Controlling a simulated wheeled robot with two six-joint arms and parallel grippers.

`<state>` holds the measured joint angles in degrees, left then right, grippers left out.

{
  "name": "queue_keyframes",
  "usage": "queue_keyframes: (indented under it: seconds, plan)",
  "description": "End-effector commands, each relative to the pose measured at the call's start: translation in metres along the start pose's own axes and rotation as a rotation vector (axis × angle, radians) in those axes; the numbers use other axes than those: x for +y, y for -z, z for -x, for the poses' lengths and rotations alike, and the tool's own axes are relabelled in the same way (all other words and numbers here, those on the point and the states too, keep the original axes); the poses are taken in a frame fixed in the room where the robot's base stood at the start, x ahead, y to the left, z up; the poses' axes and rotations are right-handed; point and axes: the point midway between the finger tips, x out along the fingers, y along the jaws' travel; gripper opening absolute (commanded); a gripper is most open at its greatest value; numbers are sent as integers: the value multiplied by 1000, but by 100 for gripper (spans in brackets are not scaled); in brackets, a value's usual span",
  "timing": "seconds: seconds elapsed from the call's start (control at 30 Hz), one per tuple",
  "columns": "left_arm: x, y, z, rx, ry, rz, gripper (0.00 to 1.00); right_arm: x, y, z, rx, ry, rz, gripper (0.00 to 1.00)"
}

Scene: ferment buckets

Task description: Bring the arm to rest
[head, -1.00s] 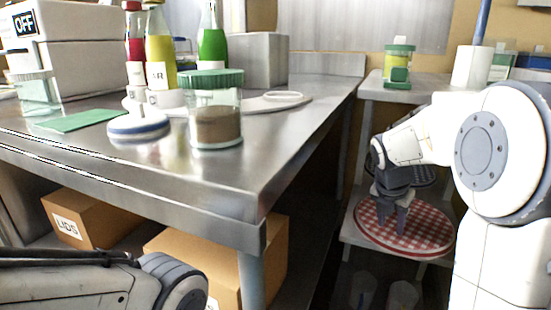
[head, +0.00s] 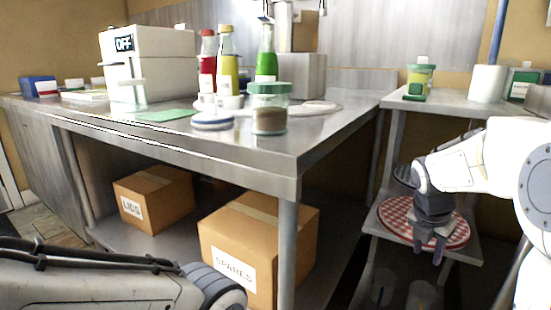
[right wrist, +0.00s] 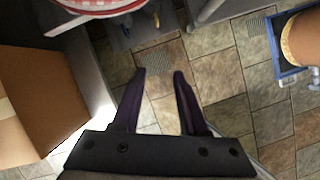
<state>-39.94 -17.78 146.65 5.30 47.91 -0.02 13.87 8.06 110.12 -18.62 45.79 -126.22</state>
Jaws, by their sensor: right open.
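My right gripper (head: 428,246) hangs with its fingers pointing down at the right of the head view, in front of the red checked round board on the low shelf. In the right wrist view its two fingers (right wrist: 158,75) are apart with nothing between them, above the tiled floor (right wrist: 215,75). My left arm (head: 110,280) comes in at the lower left of the head view, but its gripper is out of the picture.
A steel table (head: 240,150) carries a jar with a green lid (head: 269,115) and several bottles. A SPARES box (head: 232,250) and a LIDS box (head: 150,200) sit beneath. The red checked board (head: 395,212) lies on a shelf. A blue-framed thing (right wrist: 285,60) stands at right.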

Motion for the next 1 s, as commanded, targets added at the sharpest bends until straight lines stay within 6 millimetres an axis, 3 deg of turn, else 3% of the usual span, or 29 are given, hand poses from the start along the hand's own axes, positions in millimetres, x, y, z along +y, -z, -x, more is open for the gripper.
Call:
queue_keyframes:
  seconds: [0.27, 0.47, 0.57, 0.73, 0.9, 1.0]
  plan:
    - [1, 0, 11, -1, 0, 0, 50, 15, 35, 20, 44, -27, -143, 43]
    - [2, 1, 23, -1, 0, 0, 50, 31, 79, 45, 102, -46, -310, 43]
    - [2, 2, 32, -1, 0, 0, 50, 37, 109, 61, 143, -49, -419, 43]
    - [4, 3, 53, -1, 0, 0, 50, 38, 181, 102, 247, -19, -688, 43]
    - [5, 4, 74, -1, 0, 0, 50, 14, 256, 140, 343, 86, -1012, 43]
    - [6, 4, 84, -1, 0, 0, 50, -5, 288, 157, 372, 159, -1174, 43]
